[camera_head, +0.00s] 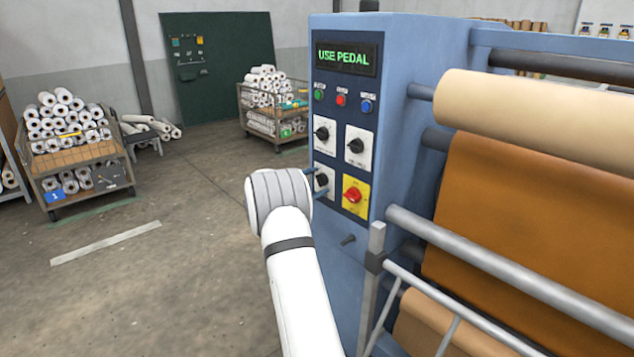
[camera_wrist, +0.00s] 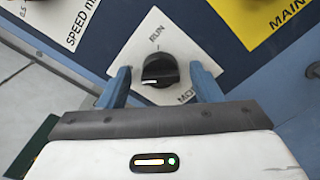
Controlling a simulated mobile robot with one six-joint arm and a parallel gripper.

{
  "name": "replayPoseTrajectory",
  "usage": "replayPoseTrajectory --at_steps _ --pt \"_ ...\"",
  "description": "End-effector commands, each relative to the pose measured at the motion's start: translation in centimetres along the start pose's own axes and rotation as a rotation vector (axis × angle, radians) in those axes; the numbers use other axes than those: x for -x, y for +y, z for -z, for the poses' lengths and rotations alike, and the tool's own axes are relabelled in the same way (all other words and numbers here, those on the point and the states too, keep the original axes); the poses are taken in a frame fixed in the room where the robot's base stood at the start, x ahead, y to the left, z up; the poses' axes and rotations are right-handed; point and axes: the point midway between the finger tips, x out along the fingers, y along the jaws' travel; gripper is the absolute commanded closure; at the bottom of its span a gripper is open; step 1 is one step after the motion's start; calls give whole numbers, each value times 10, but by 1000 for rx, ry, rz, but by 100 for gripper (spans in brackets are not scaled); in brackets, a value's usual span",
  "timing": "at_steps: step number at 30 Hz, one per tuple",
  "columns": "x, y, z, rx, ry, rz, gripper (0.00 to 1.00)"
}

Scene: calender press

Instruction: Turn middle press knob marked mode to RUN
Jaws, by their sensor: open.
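The mode knob (camera_wrist: 158,70) is a black rotary knob on a white plate (camera_wrist: 178,38) in the wrist view. The word RUN shows above it, and a partly hidden label starting MO is at its lower right. The knob's white mark points left, away from RUN. My gripper (camera_wrist: 161,84) is open, with one blue finger on each side of the knob and a gap on both sides. In the head view the knob (camera_head: 322,180) is at the lower left of the blue panel, and my arm reaches it from the left, hiding part of its plate.
A red main switch on a yellow plate (camera_head: 355,195) is close to the right of the knob. Two other black knobs (camera_head: 322,134) (camera_head: 355,146) sit above. The display (camera_head: 345,58) reads USE PEDAL.

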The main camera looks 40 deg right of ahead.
Motion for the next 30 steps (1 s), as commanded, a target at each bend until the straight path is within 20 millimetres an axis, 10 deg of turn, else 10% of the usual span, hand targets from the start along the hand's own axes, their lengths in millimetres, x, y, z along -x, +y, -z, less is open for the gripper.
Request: replayPoseTrajectory --at_steps 9,25,30 --pt "-3 0 0 1 0 0 42" --pt "-2 0 1 1 1 0 86" --pt "-3 -1 1 -7 1 -1 86"
